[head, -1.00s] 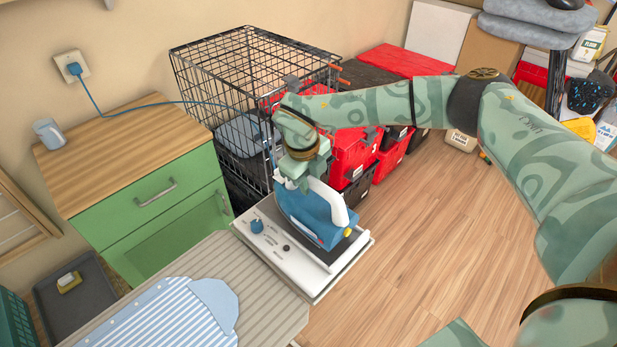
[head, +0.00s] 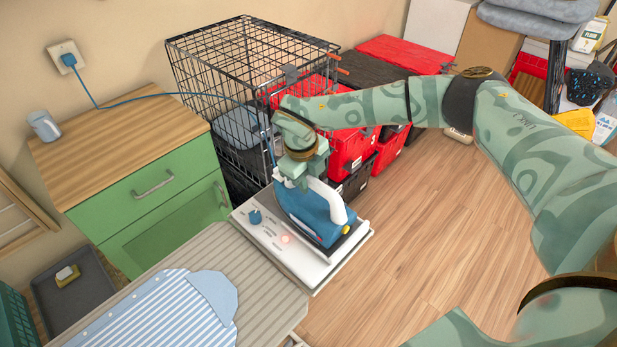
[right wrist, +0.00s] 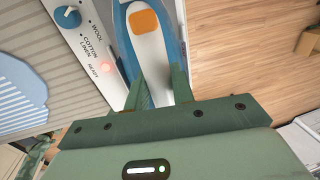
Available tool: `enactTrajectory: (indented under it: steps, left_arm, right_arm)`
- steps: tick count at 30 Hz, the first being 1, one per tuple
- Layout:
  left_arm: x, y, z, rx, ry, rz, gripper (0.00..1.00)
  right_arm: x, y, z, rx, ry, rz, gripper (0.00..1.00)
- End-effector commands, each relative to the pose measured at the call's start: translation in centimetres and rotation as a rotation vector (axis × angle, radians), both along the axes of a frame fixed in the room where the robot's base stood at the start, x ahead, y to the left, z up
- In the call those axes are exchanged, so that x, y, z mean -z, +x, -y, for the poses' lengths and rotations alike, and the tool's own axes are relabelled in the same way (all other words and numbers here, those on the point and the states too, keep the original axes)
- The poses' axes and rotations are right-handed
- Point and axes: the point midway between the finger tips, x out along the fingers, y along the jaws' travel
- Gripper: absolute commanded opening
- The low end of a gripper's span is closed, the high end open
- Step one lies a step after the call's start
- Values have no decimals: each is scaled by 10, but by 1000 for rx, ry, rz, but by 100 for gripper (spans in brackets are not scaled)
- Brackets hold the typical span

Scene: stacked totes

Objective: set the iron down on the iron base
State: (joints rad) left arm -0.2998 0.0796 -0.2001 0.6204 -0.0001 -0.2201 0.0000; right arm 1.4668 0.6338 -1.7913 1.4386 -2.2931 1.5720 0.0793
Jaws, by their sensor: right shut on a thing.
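The blue and white iron (head: 312,213) is over the white iron base (head: 299,267) at the end of the ironing board. It looks level and seems to rest on the base's dark plate, though the contact underneath is hidden. My right gripper (head: 304,178) is shut on the iron from above. In the right wrist view my right gripper's fingers (right wrist: 158,88) close on the white handle of the iron (right wrist: 146,22). The base has a blue knob (head: 255,216) and a red light (head: 285,239), lit, marked READY. My left gripper is not in view.
A striped ironing board (head: 262,308) with a blue striped cloth (head: 165,315) lies in front. A green cabinet (head: 150,193) stands left, a wire cage (head: 215,65) and red and black totes (head: 350,150) behind. The iron's blue cord (head: 140,100) runs to the wall. Wooden floor lies free at right.

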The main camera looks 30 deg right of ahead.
Motion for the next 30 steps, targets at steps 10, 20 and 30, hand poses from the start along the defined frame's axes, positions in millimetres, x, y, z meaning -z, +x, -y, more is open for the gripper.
enactTrajectory:
  steps: [10, 20, 30]
  left_arm:
    - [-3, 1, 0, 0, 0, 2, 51]
    - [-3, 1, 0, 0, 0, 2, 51]
    - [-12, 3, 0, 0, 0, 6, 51]
  right_arm:
    - [-1, 1, 0, 0, 1, 4, 0]
    - [0, 0, 0, 1, 1, 2, 50]
    - [-35, -2, -5, -1, 0, 3, 50]
